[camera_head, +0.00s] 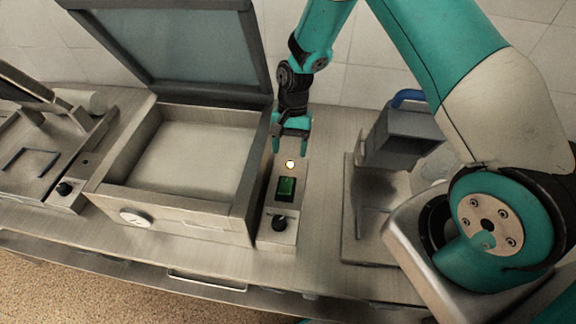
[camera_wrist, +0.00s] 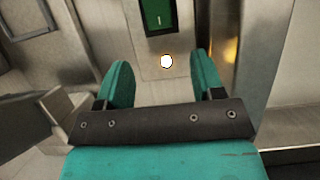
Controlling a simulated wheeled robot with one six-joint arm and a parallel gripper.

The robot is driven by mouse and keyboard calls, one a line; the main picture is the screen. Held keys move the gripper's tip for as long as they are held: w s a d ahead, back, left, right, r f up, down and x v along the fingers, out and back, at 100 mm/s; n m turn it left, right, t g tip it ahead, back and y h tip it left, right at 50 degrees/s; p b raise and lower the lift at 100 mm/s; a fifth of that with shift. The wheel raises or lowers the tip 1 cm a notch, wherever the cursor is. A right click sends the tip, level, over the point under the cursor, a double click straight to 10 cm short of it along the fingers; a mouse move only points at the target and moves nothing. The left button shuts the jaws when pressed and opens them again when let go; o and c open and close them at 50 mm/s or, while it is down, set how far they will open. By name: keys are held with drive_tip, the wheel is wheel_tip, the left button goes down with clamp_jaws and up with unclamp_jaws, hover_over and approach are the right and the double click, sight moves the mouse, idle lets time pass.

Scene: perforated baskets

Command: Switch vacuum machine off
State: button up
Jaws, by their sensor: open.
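The vacuum machine (camera_head: 170,212) is a metal box with an open tray and a raised glass lid (camera_head: 185,45). A narrow control panel (camera_head: 270,234) on its right side carries a glowing white light (camera_head: 290,164), a green switch (camera_head: 286,188) and a black knob (camera_head: 280,222). The wrist view shows the green switch (camera_wrist: 157,14) with a white line mark, and the lit light (camera_wrist: 166,61) beyond my fingers. My gripper (camera_head: 291,148) is open and empty, pointing down near the light end of the panel. Its teal fingers (camera_wrist: 159,68) are apart. I cannot tell if they touch the panel.
A grey device with a blue handle (camera_head: 408,97) stands right of the panel, close to my arm. Another metal machine (camera_head: 35,160) with its own black knob is at the left. A tiled wall is behind; a strip of bare counter (camera_head: 325,190) lies right of the panel.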

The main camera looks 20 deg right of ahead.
sight(287, 178)
drive_tip(key=p+x, duration=0.2)
drive_tip(key=x, duration=0.5)
drive_tip(key=shift+f, duration=0.35)
drive_tip(key=c, duration=0.9)
drive_tip(key=t, duration=0.1)
drive_tip(key=t+h, duration=0.1)
drive_tip(key=s+r+t+h+b, duration=0.1)
drive_tip(key=shift+a, duration=0.35)
drive_tip(key=shift+c, duration=0.2)
drive_tip(key=shift+r, duration=0.1)
drive_tip(key=o, duration=0.9)
drive_tip(key=shift+o, duration=0.2)
drive_tip(key=shift+r, duration=0.1)
wheel_tip(287, 178, up, 17)
drive_tip(key=b, duration=0.5)
drive_tip(key=shift+w+d+r, duration=0.15)
drive_tip(key=shift+w, duration=0.1)
